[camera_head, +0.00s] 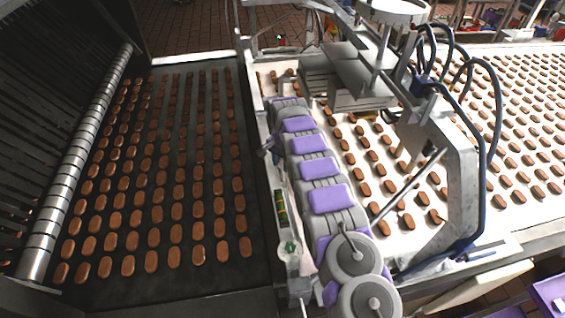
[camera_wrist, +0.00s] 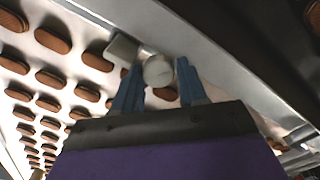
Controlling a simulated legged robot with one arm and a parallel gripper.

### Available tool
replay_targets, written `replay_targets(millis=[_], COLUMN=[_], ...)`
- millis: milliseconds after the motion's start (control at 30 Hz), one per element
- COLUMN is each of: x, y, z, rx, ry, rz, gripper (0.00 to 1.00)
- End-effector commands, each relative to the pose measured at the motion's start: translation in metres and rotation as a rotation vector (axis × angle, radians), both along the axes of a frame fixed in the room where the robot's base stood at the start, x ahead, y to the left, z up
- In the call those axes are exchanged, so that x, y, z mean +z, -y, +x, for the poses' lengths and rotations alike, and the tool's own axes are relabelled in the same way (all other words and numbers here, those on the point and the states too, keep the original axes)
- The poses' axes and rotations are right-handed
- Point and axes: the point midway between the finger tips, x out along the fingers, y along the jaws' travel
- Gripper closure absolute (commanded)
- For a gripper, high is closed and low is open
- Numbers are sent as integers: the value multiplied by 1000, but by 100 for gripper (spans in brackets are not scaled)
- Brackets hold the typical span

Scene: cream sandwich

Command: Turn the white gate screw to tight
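The white gate screw (camera_wrist: 158,70) shows in the wrist view as a pale round knob beside a light block (camera_wrist: 121,49) on a metal rail. My gripper (camera_wrist: 160,72) has its two blue fingers on either side of the knob. The fingers stand apart, with a thin gap at the right finger. I cannot tell whether the left finger touches the knob. In the head view my purple and grey arm reaches away along the metal rail, and its fingers and the screw cannot be made out there.
A dark conveyor (camera_head: 165,278) with rows of brown biscuits lies left of my arm. A white belt (camera_head: 395,242) with more biscuits lies right. A metal frame with blue hoses (camera_head: 462,160) stands close to the arm's right. A small level-like fitting (camera_head: 281,207) sits on the rail.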

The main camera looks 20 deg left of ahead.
Motion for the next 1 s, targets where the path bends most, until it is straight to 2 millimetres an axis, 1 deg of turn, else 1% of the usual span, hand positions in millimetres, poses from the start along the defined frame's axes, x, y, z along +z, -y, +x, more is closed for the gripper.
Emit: replay_targets(millis=[33, 200, 467, 567, 667, 767, 867, 1000], x=[0, 0, 1, 7, 20, 39, 62, 80], y=[-1, 1, 3, 4, 3, 2, 1, 0], z=[0, 0, 1, 1, 2, 2, 3, 3], rx=[2, 0, -1, -1, -1, -1, 0, 0], ry=[0, 0, -1, 1, 3, 2, 6, 3], rz=[0, 0, 1, 2, 3, 1, 3, 1], gripper=[54, 38, 37, 37, 37, 37, 37, 37])
